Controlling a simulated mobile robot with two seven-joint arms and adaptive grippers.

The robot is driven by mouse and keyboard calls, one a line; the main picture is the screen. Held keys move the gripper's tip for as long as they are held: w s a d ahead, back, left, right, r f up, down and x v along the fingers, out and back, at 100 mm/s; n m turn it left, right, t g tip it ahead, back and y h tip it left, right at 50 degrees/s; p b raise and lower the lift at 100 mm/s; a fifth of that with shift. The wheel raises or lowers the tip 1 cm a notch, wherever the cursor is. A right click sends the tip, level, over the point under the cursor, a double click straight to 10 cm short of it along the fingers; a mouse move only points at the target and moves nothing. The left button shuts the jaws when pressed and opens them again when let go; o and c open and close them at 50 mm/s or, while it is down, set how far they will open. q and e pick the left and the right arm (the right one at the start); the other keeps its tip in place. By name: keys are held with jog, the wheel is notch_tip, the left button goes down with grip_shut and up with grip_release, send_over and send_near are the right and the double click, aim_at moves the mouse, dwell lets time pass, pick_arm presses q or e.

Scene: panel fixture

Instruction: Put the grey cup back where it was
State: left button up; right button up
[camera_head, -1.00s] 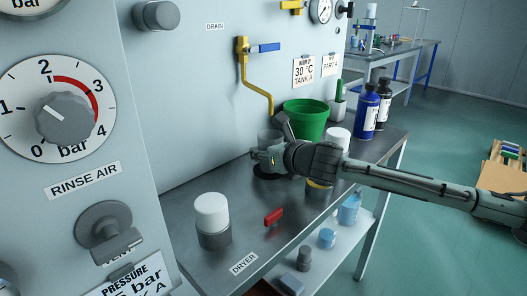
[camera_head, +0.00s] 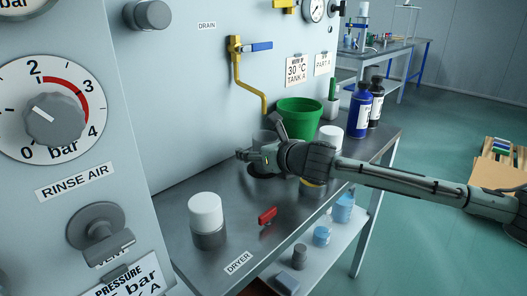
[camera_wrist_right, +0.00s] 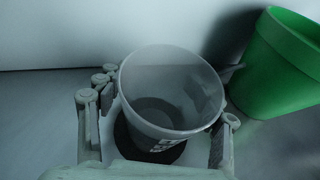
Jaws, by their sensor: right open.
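The grey cup (camera_wrist_right: 172,95) stands upright on a dark round spot (camera_wrist_right: 150,150) on the metal bench top, its open mouth towards the right wrist camera. In the head view the cup (camera_head: 263,137) is mostly hidden behind my right gripper (camera_head: 248,155). The right gripper is open, with fingers on both sides of the cup in the right wrist view (camera_wrist_right: 158,118). I cannot tell whether the fingers touch it. My left gripper is not in view.
A green bucket (camera_head: 299,116) stands close behind the cup. A white-topped jar (camera_head: 206,213) and a red handle (camera_head: 267,216) are at the front of the bench. Blue (camera_head: 361,106) and black bottles (camera_head: 376,103) stand at the back. The wall panel (camera_head: 180,110) is close on the left.

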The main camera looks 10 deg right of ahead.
jog(key=v, duration=1.2)
jog(key=shift+r, duration=0.1)
